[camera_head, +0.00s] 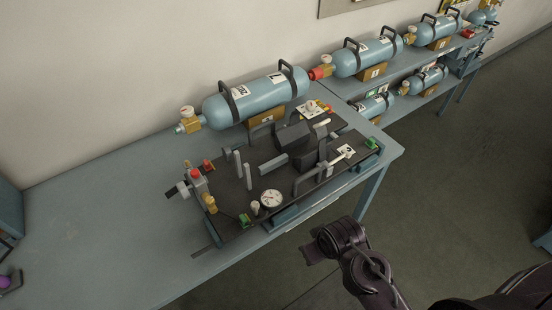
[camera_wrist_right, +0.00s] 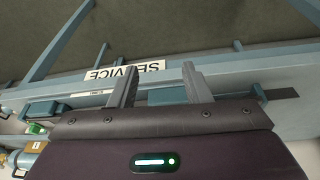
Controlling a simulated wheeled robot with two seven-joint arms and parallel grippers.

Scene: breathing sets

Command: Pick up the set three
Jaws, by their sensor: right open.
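Several blue breathing cylinders with dark strap handles stand along the wall. The nearest large cylinder (camera_head: 256,97) rests on the near table behind a black board, with a brass valve at its left end. Two more, a middle cylinder (camera_head: 366,57) and a far cylinder (camera_head: 438,31), are on the upper shelf to the right. Their number plates are too small to read surely, so I cannot tell which is set three. My right gripper (camera_wrist_right: 160,85) is open and empty in the right wrist view, facing the table's front edge. My left gripper is not in view.
The black board (camera_head: 232,213) carries a gauge (camera_head: 271,198), fittings and grey bars at the table's front. A SERVICE sign (camera_wrist_right: 125,73) is on an edge. Smaller cylinders (camera_head: 375,106) lie on the lower shelf.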

